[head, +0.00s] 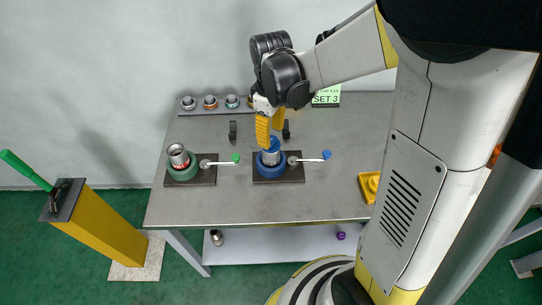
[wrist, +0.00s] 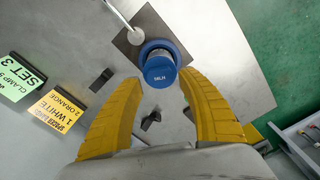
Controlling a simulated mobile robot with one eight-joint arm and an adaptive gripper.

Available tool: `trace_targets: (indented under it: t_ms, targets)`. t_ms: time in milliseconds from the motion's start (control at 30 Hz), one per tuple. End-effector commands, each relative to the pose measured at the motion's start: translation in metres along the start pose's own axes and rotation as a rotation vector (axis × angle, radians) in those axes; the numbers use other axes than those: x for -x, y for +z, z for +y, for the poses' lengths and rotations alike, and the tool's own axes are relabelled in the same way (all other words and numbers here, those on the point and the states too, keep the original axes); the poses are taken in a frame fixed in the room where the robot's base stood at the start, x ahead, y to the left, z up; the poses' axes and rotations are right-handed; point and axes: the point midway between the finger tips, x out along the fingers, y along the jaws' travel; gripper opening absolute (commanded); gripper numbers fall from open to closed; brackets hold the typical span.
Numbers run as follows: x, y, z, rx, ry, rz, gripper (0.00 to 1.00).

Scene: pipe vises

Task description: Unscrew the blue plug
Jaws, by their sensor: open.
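The blue plug (head: 273,143) sits on top of a grey pipe upright in the right-hand vise, which has a blue ring (head: 267,170) on a dark square plate. I see no clear contact.
A second vise with a green ring (head: 181,174) stands left, holding a metal pipe. The blue-tipped lever (head: 326,155) reaches right. Several fittings (head: 210,102) line the back. Two black brackets stand behind the vises. A SET 3 sign (head: 326,96) stands behind; a yellow block (head: 368,188) is right.

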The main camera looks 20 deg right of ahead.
Motion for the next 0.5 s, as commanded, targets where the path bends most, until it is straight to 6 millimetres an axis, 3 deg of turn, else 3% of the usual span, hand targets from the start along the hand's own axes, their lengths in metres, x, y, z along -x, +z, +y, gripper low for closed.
trace_targets:
  t_ms: [267, 500]
  targets:
    - [0.0000, 0.0000, 0.0000, 0.224, 0.000, 0.000, 0.47]
    - [-0.0002, 0.0001, 0.0000, 0.630, 0.000, 0.000, 0.47]
